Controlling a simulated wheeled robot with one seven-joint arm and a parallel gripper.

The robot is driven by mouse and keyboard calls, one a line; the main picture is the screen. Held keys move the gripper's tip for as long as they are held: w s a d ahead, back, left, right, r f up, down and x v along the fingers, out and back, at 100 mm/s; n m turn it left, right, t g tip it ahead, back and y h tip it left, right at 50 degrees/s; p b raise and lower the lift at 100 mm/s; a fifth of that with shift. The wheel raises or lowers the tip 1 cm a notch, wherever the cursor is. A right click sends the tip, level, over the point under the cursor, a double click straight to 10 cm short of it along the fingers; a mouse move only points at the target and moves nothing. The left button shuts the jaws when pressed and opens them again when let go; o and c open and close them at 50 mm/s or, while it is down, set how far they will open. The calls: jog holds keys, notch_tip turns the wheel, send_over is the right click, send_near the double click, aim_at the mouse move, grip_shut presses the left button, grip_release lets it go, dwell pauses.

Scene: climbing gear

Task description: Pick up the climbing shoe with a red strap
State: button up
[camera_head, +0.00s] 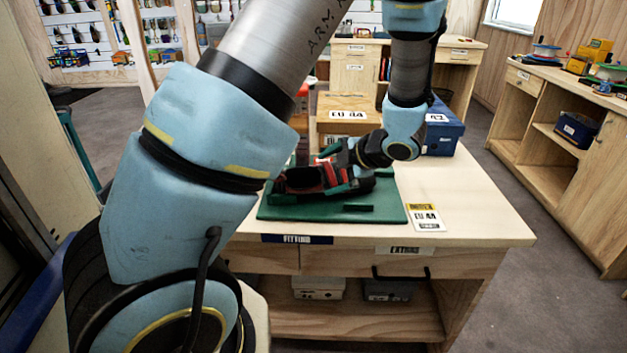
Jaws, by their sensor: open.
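A dark climbing shoe with a red strap (307,179) lies on a green mat (290,212) on the wooden table. My gripper (338,170) reaches in from the right, low over the shoe's right part. It is open. Its fingers overlap the shoe in this view, and I cannot tell whether they touch it. My own large arm link covers the area to the left of the mat.
A card marked EU 44 (425,217) lies right of the mat. Behind stand a cardboard box marked EU 44 (346,114) and a blue box marked 42 (443,131). The table's right front (480,220) is clear. A wooden bench (560,125) stands at the right.

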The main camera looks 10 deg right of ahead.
aim_at(318, 168)
jog(key=p+x, duration=0.1)
jog(key=x, duration=0.3)
jog(key=shift+w, duration=0.15)
jog(key=shift+w+a+f, duration=0.1)
jog(key=shift+a+f, duration=0.35)
jog(key=shift+f, duration=0.1)
jog(key=shift+w+a, duration=0.1)
jog(key=c, duration=1.2)
jog(key=shift+o, duration=0.2)
jog(key=shift+w+r, duration=0.1)
jog(key=shift+r, duration=0.3)
jog(key=r, duration=0.1)
jog(key=r+b, duration=0.1)
jog(key=shift+s+d+r, duration=0.3)
jog(key=shift+r, duration=0.05)
jog(key=shift+c, duration=1)
jog(key=s+d+b, duration=0.1)
jog(key=s+d, duration=0.2)
jog(key=s, duration=0.1)
jog(key=s+d+b, duration=0.1)
jog(key=s+d, duration=0.3)
jog(key=s, duration=0.1)
jog(key=s+d+b, duration=0.1)
jog(key=s+d, duration=0.2)
jog(key=s, duration=0.1)
jog(key=shift+s+d+r, duration=0.2)
jog(key=shift+s+d, duration=0.15)
jog(key=shift+d, duration=0.05)
jog(key=shift+c, duration=1)
